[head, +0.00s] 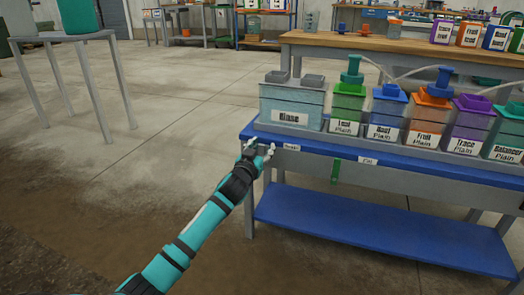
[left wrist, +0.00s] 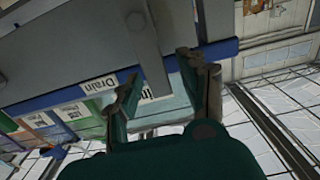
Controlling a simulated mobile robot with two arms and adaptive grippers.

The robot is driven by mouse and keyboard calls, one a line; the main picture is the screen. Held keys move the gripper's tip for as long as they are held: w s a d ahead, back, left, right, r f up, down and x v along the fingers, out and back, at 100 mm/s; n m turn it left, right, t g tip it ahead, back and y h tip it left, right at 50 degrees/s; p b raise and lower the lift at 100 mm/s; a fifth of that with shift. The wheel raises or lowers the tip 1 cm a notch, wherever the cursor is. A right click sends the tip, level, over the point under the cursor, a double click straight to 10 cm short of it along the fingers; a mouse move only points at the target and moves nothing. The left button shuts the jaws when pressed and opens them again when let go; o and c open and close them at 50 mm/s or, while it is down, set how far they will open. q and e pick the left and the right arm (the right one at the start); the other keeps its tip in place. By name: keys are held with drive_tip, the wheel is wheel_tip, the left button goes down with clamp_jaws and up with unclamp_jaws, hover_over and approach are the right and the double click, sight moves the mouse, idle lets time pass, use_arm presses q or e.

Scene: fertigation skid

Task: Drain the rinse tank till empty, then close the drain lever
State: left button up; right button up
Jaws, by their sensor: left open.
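The rinse tank (head: 291,103) is a pale blue, see-through box labelled "Rinse" at the left end of the blue skid. Its liquid level is hard to read. The "Drain" label (head: 291,147) is on the skid's front edge below it, and also shows in the left wrist view (left wrist: 112,85). My left gripper (head: 262,148) is at the skid's left front corner, just left of that label. My right gripper is out of view.
Several labelled tanks, such as the green-lidded one (head: 345,110), stand right of the rinse tank. A green lever (head: 335,171) hangs near the "Cal" label (head: 368,161). A blue lower shelf (head: 380,228) is below. The floor (head: 170,110) to the left is open.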

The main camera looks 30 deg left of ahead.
use_arm(q)
clamp_jaws()
